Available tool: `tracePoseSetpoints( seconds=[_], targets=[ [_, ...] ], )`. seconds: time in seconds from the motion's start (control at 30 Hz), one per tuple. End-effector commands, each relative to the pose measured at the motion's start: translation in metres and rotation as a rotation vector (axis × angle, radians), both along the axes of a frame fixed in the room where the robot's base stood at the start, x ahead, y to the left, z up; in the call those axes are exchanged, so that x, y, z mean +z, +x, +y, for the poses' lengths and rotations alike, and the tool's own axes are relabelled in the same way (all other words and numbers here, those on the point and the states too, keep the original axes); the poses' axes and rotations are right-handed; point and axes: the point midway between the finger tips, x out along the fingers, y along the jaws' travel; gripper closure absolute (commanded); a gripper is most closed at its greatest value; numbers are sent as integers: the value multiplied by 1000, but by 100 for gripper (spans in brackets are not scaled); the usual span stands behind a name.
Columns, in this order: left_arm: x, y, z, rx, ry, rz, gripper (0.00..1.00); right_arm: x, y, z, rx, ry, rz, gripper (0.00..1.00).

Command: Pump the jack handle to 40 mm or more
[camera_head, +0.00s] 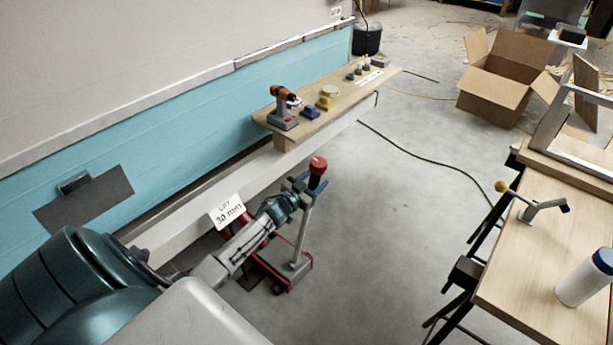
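A red floor jack (268,262) stands on the concrete floor beside the camper's lower edge. Its grey handle (303,232) rises nearly upright, leaning slightly right, with a red grip (318,166) on top. A white sign by the jack (228,211) reads "LIFT 30 mm". My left arm comes in from the lower left, over the jack. My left gripper (307,187) is at the handle just below the red grip. Its fingers are small and partly hidden there, so whether they are closed on the handle is unclear. My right gripper is not in view.
A wooden shelf (345,99) along the blue camper wall holds a drill (284,108) and small items. A workbench (540,250) with a white bottle (585,280) stands at right. An open cardboard box (497,94) is behind. The floor between is mostly clear, with a green cable (440,163).

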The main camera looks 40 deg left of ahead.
Motion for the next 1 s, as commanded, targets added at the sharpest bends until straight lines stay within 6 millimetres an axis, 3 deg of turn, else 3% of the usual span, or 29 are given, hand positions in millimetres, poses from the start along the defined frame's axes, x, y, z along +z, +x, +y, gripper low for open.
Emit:
tracePoseSetpoints(
  seconds=[0.5,0.7,1.0],
  targets=[
    [-1,-82,3,-2,1,3,48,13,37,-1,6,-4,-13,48],
    [0,-100,5,0,1,2,48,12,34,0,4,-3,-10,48],
    [1,-104,5,1,2,0,48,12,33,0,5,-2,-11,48]
  ],
)
